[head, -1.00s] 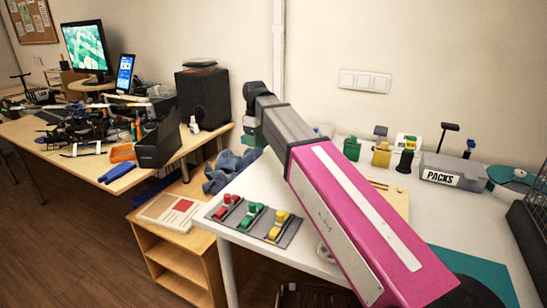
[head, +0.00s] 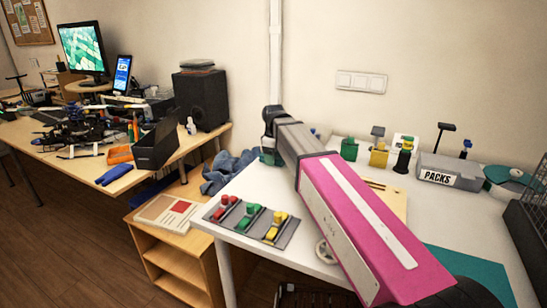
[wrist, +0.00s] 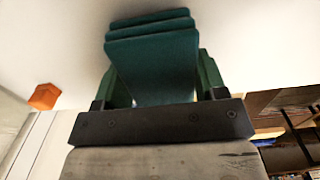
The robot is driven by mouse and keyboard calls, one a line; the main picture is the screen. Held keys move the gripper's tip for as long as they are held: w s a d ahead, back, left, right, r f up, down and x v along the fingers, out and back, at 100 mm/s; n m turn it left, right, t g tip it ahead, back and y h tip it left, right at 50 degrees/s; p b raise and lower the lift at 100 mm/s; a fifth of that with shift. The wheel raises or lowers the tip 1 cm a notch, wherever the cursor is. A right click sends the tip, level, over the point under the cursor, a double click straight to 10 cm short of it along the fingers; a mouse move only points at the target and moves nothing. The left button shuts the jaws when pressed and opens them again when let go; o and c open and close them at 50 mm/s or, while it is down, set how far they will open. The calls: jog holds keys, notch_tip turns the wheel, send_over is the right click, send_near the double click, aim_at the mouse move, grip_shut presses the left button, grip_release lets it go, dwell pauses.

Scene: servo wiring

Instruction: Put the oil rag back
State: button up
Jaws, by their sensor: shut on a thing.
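A folded teal cloth in several layers, which looks like the oil rag (wrist: 152,48), is between the green fingers of my gripper (wrist: 158,75) in the wrist view. The gripper is shut on it. In the head view a small teal patch of it or of the fingers shows past the end of my arm, at the back left edge of the white table (head: 225,222). My arm hides most of the gripper there, so I cannot tell whether the cloth touches anything. A crumpled blue cloth (head: 226,172) lies beside the table on the wooden shelf unit (head: 172,252).
A grey tray (head: 236,226) with red, green and yellow parts lies on the table's left front. A grey PACKS box (head: 450,172) and small coloured items stand at the back right. A black speaker (head: 201,101) stands on the wooden desk. An orange piece (wrist: 44,96) shows in the wrist view.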

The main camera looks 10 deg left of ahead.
jog(key=o, duration=0.9)
jog(key=shift+f, duration=0.1)
notch_tip(320, 180, up, 12)
jog(key=shift+r, duration=0.15)
dwell(0.4)
